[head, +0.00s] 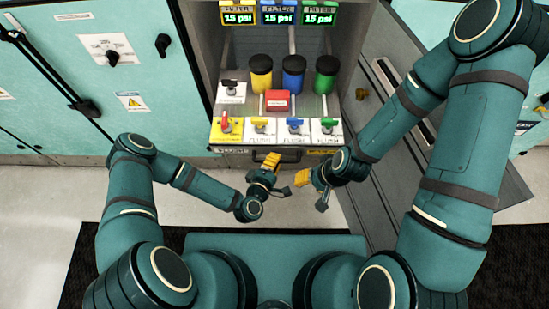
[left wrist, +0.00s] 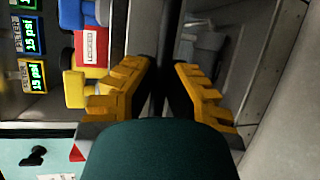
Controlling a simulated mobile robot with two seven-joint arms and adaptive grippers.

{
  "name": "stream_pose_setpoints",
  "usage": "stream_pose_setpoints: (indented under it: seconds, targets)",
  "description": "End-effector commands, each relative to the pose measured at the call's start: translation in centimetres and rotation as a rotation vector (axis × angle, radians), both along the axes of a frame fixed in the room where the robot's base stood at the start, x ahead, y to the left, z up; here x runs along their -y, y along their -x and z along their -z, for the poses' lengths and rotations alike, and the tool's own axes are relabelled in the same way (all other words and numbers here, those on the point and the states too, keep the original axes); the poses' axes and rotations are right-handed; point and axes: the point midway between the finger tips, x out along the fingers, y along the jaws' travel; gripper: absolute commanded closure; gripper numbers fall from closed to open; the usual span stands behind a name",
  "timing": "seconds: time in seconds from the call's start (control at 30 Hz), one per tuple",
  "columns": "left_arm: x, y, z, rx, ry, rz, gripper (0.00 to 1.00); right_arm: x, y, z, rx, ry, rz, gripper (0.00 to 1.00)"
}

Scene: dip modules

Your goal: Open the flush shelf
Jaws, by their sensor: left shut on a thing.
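The flush shelf (head: 240,152) is the low grey front under the row of flush-labelled valves in the head view. A dark bar handle (head: 291,156) runs along it. My left gripper (head: 278,175) is at this handle, its yellow fingers on either side of a dark bar (left wrist: 163,45) in the left wrist view, shut on it. The exact contact is hidden in shadow. My right gripper (head: 312,192) hangs just right of the left one, its fingers apart and empty, in front of the shelf.
Above are red, yellow, blue and green valves, capped canisters (head: 293,72) and a red box (head: 278,100). A grey panel with a long slot (head: 400,100) stands at right. Teal cabinets (head: 60,75) stand at left. Pale floor (head: 180,200) is clear at left.

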Motion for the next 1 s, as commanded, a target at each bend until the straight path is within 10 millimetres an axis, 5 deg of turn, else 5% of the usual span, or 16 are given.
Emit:
stream_pose_setpoints:
  seconds: [0.13,0.17,0.23,0.67,1.0]
  targets:
    - [0.2,0.2,0.1,-0.005,0.002,0.008,1.00,0.0,0.0,0.0,0.000,0.000,0.000,0.53]
    - [0.2,0.2,0.1,-0.005,0.002,0.008,0.77,0.0,0.0,0.0,0.000,0.000,0.000,0.53]
    - [0.2,0.2,0.1,-0.005,0.001,0.007,0.57,0.0,0.0,0.0,0.000,0.000,0.000,0.53]
    - [-0.3,0.9,-0.1,-0.004,0.000,0.003,0.57,0.0,0.0,0.0,0.000,0.000,0.000,0.53]
    - [-2.7,6.7,-1.3,-0.007,0.001,0.002,0.57,0.0,0.0,0.0,0.000,0.000,0.000,0.53]
